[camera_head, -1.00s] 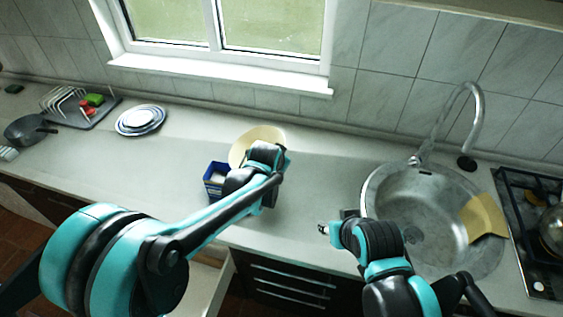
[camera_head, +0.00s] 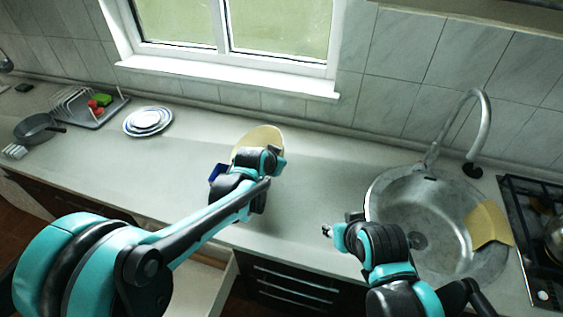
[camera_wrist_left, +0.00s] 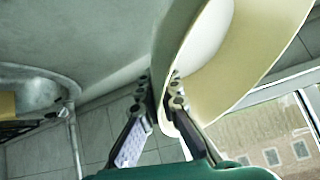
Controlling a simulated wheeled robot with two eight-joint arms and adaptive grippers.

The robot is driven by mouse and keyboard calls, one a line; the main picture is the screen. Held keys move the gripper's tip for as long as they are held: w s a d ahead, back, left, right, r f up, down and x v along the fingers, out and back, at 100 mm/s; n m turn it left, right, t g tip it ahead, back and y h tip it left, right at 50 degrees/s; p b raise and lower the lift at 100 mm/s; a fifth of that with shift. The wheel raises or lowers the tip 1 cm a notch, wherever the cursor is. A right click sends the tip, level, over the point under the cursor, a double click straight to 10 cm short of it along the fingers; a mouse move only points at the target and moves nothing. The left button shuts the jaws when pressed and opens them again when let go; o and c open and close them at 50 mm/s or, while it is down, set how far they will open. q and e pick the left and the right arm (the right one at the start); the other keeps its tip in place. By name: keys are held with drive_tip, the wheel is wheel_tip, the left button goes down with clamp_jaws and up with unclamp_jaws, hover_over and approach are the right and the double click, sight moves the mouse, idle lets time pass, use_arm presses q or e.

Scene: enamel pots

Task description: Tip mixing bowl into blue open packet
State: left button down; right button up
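The cream mixing bowl (camera_head: 258,137) is up at my left gripper in the head view, tilted, its lower part hidden behind the gripper. In the left wrist view the bowl (camera_wrist_left: 245,60) fills the upper right. My left gripper (camera_wrist_left: 161,105) is shut on its rim, with one finger on each side. The blue open packet (camera_head: 216,172) stands on the counter just left of the gripper and bowl. My left arm hides most of it, so its inside does not show. My right gripper (camera_head: 327,231) is away to the right, left of the sink; its finger opening is unclear.
The steel sink (camera_head: 385,205) with its tall tap is on the right, a yellow cloth-like piece (camera_head: 489,224) over its rim. A hob (camera_head: 540,270) is beyond. Stacked plates (camera_head: 148,122), a dish rack (camera_head: 85,105) and a pan (camera_head: 34,128) are left. Counter between plates and packet is clear.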

use_arm(q)
drive_tip(key=shift+s+a+r+h, duration=0.1)
drive_tip(key=shift+a+r+h, duration=0.3)
drive_tip(key=shift+a+r, duration=0.3)
drive_tip(key=shift+a+r, duration=0.1)
drive_tip(key=shift+s+a+r+n+t+h, duration=0.1)
drive_tip(key=shift+a+r+n+t+h, duration=0.2)
drive_tip(key=shift+r, duration=0.05)
drive_tip(key=s+a+r+n+t+h+b, duration=0.2)
drive_tip(key=a+r+n+t+h+b, duration=0.3)
drive_tip(key=a, duration=0.8)
wheel_tip(320, 180, up, 5)
drive_tip(key=h+b, duration=0.2)
drive_tip(key=h, duration=0.1)
drive_tip(key=shift+s+a+f, duration=0.15)
drive_tip(key=shift+s+a, duration=0.05)
idle(4.2)
